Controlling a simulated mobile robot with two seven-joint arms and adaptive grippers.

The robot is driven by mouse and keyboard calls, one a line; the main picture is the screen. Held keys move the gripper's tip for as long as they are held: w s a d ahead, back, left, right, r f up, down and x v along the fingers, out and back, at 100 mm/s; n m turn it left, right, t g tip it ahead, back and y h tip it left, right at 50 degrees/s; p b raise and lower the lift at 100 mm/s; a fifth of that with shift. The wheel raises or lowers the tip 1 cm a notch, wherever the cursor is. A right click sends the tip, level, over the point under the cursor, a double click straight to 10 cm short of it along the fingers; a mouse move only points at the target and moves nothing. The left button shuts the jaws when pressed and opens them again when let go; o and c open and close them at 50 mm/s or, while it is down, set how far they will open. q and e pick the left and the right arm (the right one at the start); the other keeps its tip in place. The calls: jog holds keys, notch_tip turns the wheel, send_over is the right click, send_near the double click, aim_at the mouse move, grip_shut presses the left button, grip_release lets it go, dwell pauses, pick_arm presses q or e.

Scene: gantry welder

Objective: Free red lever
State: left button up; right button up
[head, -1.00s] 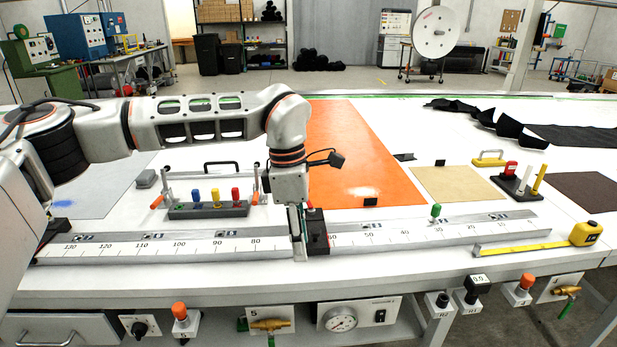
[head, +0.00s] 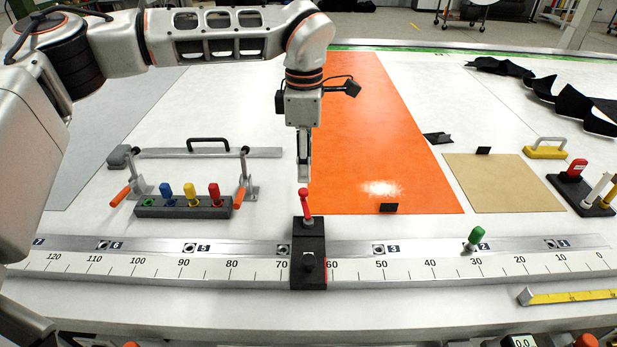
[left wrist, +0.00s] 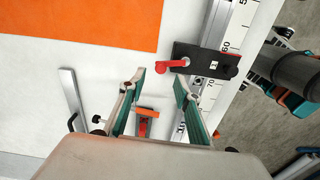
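The red lever (head: 305,203) stands up from a black block (head: 309,244) that straddles the long scale rail (head: 180,268) near the 60 to 70 marks. In the left wrist view the lever (left wrist: 173,65) shows as a red stub with a round end at the block's left part. My left gripper (head: 304,178) points down just above the lever in the head view. In the left wrist view the gripper (left wrist: 158,78) is open, with teal pads apart and nothing between the tips. My right gripper is in neither view.
A black holder (head: 160,211) with blue, yellow and red pegs stands left behind the rail, beside orange-handled clamps (head: 239,200). A green peg (head: 474,238) stands on the rail at right. An orange sheet (head: 380,150) and a tan sheet (head: 500,183) lie behind.

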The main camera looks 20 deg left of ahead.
aim_at(305, 190)
pick_arm(q)
notch_tip(305, 190, down, 7)
jog(key=shift+s+r, duration=0.15)
jog(key=shift+r, duration=0.05)
grip_shut()
